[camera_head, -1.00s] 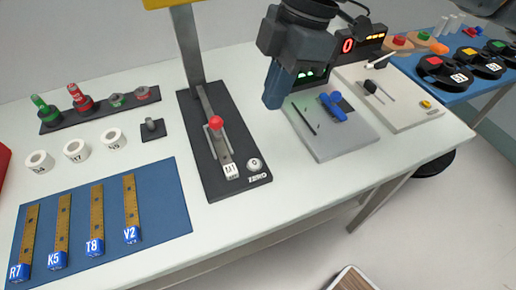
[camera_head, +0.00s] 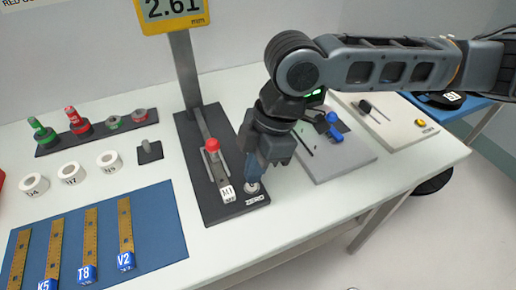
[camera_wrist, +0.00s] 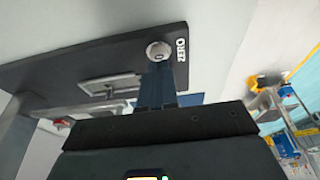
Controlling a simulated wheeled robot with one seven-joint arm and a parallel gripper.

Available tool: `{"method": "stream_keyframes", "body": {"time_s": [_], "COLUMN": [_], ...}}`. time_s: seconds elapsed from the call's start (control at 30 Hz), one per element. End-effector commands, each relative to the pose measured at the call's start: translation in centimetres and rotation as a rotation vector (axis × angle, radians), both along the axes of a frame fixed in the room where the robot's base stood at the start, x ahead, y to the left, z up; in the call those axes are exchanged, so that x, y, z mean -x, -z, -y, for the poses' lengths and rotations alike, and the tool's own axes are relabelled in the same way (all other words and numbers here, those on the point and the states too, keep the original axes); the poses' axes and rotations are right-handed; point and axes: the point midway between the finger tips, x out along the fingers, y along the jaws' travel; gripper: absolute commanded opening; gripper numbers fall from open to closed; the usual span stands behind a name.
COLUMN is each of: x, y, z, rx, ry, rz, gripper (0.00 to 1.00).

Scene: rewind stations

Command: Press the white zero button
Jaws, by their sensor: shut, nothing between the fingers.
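The white zero button (camera_head: 252,188) sits at the front right corner of a black gauge base (camera_head: 188,150), beside the ZERO label. In the wrist view the button (camera_wrist: 158,50) is round and pale, with the ZERO label next to it. My gripper (camera_head: 254,178) is shut and empty, pointing down with its fingertips at the button. In the wrist view the fingers (camera_wrist: 158,75) end right at the button's edge and cover part of it. I cannot tell whether they touch it. The gauge display (camera_head: 172,12) reads 2.61 mm.
A red-knobbed lever (camera_head: 212,145) and a small white block (camera_head: 227,193) stand left of my gripper on the base. A grey plate (camera_head: 340,155) with blue parts lies to the right. A blue mat (camera_head: 160,220) with labelled strips lies at front left.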

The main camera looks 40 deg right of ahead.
Motion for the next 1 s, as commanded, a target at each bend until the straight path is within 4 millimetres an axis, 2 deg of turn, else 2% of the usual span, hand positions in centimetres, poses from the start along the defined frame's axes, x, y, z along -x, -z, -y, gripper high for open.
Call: {"method": "stream_keyframes", "body": {"time_s": [0.2, 0.57, 0.73, 1.0], "x": [0.0, 0.0, 0.0, 0.0], "y": [1.4, 1.6, 3.3, 3.6], "z": [0.0, 0.0, 0.0, 0.1], "rx": [0.000, 0.000, -0.002, 0.003], "ry": [-0.001, -0.001, 0.001, 0.001], "rz": [0.000, 0.001, 0.000, -0.005], "gripper": [0.00, 0.00, 0.00, 0.00]}}
